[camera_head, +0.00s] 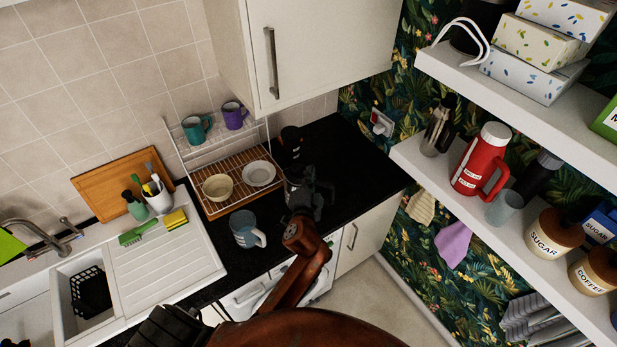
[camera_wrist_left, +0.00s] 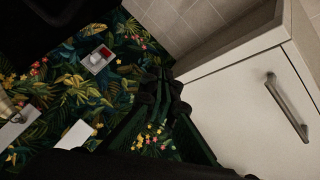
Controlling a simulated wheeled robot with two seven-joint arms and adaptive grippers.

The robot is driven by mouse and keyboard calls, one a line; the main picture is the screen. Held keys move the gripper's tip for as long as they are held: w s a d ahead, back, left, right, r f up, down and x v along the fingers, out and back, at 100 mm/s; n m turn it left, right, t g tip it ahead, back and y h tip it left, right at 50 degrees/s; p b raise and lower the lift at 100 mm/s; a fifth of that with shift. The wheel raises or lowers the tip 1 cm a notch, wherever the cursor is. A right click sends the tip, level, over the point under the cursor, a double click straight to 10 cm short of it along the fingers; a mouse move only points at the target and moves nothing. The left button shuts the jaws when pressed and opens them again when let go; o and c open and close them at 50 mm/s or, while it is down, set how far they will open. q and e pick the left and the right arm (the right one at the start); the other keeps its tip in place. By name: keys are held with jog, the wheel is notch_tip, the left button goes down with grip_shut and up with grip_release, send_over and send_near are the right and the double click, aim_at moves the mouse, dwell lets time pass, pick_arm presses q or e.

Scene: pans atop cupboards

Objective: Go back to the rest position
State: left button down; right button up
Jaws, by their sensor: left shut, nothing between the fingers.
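My left gripper (camera_head: 290,140) is over the black worktop at the right of the dish rack, below the white wall cupboard. Its fingers are shut with nothing between them. It also shows dark against the leafy wallpaper in the left wrist view (camera_wrist_left: 162,88). My reddish-brown arm reaches up to it from the bottom of the head view. My right gripper does not show in either view.
A wall cupboard (camera_head: 310,40) hangs just above the gripper. A dish rack (camera_head: 212,208) holding a bowl (camera_head: 217,187) and plate (camera_head: 258,173) stands to its left. A blue mug (camera_head: 244,230) stands nearby. Loaded shelves (camera_head: 470,208) line the right. The worktop (camera_head: 360,165) right of the gripper is clear.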

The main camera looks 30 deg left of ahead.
pick_arm(q)
jog(key=s+a+f+n+g+h, duration=0.1)
jog(key=s+a+f+n+g, duration=0.15)
jog(key=s+f, duration=0.5)
jog(key=s+a+f+n+g, duration=0.2)
jog(key=s+a+f+g, duration=0.15)
jog(key=s+f, duration=0.4)
jog(key=s+d+f+n+g+h, duration=0.1)
jog(key=s+f+n+g+h, duration=0.3)
jog(key=s, duration=0.7)
jog(key=s+f+m+g, duration=0.15)
jog(key=s+f, duration=0.35)
jog(key=s, duration=0.5)
notch_tip(320, 180, down, 38)
jog(key=s+d+g+b, duration=0.1)
jog(key=g+b, duration=0.1)
jog(key=b, duration=0.7)
jog(key=s+f+b, duration=0.4)
jog(key=s+f, duration=0.6)
jog(key=f, duration=0.3)
jog(key=s+f+g+b, duration=0.1)
jog(key=s+f+b, duration=0.3)
jog(key=s+f, duration=0.6)
notch_tip(320, 180, down, 4)
jog(key=shift+s+d+r, duration=0.15)
jog(key=shift+s+d, duration=0.05)
jog(key=shift+s, duration=0.05)
